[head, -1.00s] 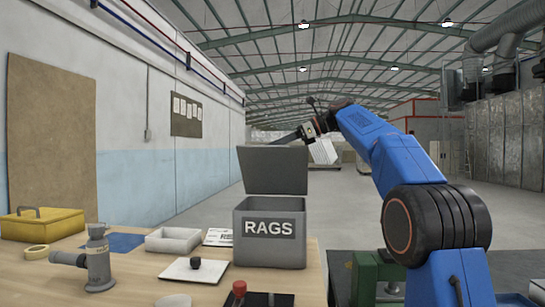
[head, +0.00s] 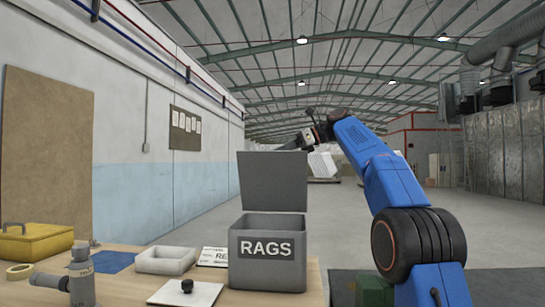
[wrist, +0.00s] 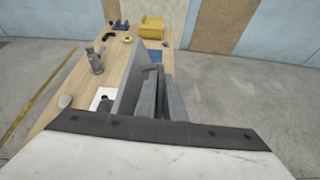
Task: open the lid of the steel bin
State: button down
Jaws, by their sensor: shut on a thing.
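The steel bin (head: 245,278) is a grey box marked RAGS at the right end of the bench in the head view. Its grey lid (head: 275,182) stands raised, nearly upright at the back of the open top. My gripper (head: 284,147) reaches in from the right at the lid's top edge and is shut on it; the exact contact is partly hidden behind the lid. In the wrist view, grey plates fill the middle, and I cannot tell clearly which are lid and which are finger.
The wooden bench (head: 125,290) carries a grey fitting (head: 82,280), a yellow toolbox (head: 35,243), a tape roll (head: 20,271), a white tray (head: 166,260) and a white board with a black knob (head: 187,287). Open floor (head: 480,235) lies to the right.

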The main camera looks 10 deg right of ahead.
jog(key=c, duration=2.1)
grip_release()
jog(key=shift+f, duration=0.1)
jog(key=shift+d, duration=0.25)
jog(key=s+d, duration=0.1)
jog(key=d, duration=0.3)
jog(key=s+d, duration=0.2)
jog(key=d, duration=0.3)
jog(key=s+d+r, duration=0.1)
jog(key=d, duration=0.3)
jog(key=shift+s+d+r, duration=0.1)
jog(key=shift+s+d, duration=0.1)
jog(key=shift+d, duration=0.2)
